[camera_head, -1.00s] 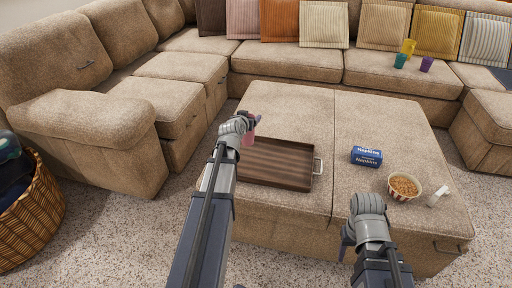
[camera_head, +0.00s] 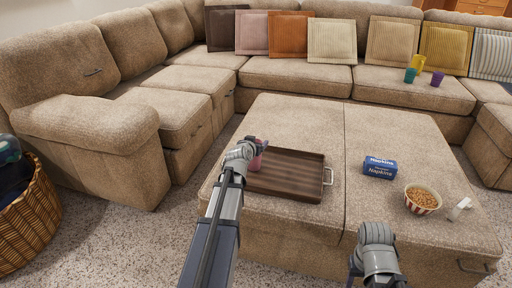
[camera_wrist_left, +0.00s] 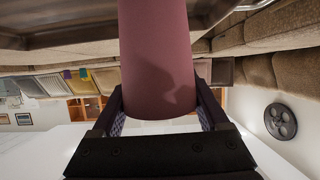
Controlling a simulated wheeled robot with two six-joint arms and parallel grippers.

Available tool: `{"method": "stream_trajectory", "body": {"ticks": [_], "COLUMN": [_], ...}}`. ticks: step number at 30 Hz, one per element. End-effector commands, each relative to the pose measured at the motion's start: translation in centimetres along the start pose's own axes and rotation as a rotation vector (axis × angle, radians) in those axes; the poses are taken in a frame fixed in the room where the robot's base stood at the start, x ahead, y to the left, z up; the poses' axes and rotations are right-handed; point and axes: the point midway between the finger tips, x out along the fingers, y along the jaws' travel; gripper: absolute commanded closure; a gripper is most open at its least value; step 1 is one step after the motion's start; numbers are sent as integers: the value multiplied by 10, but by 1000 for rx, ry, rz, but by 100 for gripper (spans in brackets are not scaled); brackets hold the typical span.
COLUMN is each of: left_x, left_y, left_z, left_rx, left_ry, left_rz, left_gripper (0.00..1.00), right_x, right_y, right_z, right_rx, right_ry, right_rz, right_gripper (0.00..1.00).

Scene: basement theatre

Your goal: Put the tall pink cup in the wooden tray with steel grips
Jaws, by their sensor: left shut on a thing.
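The tall pink cup (camera_head: 259,158) is in my left gripper (camera_head: 257,150), mostly hidden behind the gripper in the head view. In the left wrist view the cup (camera_wrist_left: 155,60) fills the middle, between the two fingers of the shut gripper (camera_wrist_left: 160,115). The wooden tray with steel grips (camera_head: 290,178) lies on the ottoman. The cup overlaps the tray's left end in the head view; whether it touches the tray floor I cannot tell. One steel grip (camera_head: 328,177) shows on the right. My right gripper (camera_head: 354,268) is low at the front, its fingers mostly hidden by its wrist.
The ottoman (camera_head: 300,115) also bears a blue napkin pack (camera_head: 380,168), a striped bowl of snacks (camera_head: 422,200) and a small white item (camera_head: 460,208), all right of the tray. Several coloured cups (camera_head: 418,64) stand on the sofa. A wicker basket (camera_head: 30,215) is at left.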

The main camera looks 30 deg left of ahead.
Motion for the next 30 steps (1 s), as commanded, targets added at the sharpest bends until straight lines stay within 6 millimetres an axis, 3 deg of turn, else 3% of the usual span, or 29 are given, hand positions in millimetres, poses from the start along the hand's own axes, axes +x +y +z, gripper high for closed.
{"method": "stream_trajectory", "body": {"ticks": [9, 10, 15, 27, 30], "left_x": [1, 1, 1, -1, -11], "left_y": [0, 0, 0, 0, 0], "left_z": [3, 2, 1, -3, -3], "left_rx": [0, 0, 0, 0, 0], "left_ry": [0, 0, 0, 0, 0], "left_rz": [0, 0, 0, 0, 0], "left_gripper": [73, 20, 1, 0, 0], "right_x": [3, 2, 2, -3, -6], "right_y": [0, 0, 0, 0, 1], "right_z": [0, 0, 0, 0, 0], "right_rx": [0, 0, 0, 0, 0], "right_ry": [0, 0, 0, 0, 0], "right_rz": [0, 0, 0, 0, 0], "right_gripper": [46, 46, 46, 46, 46]}}
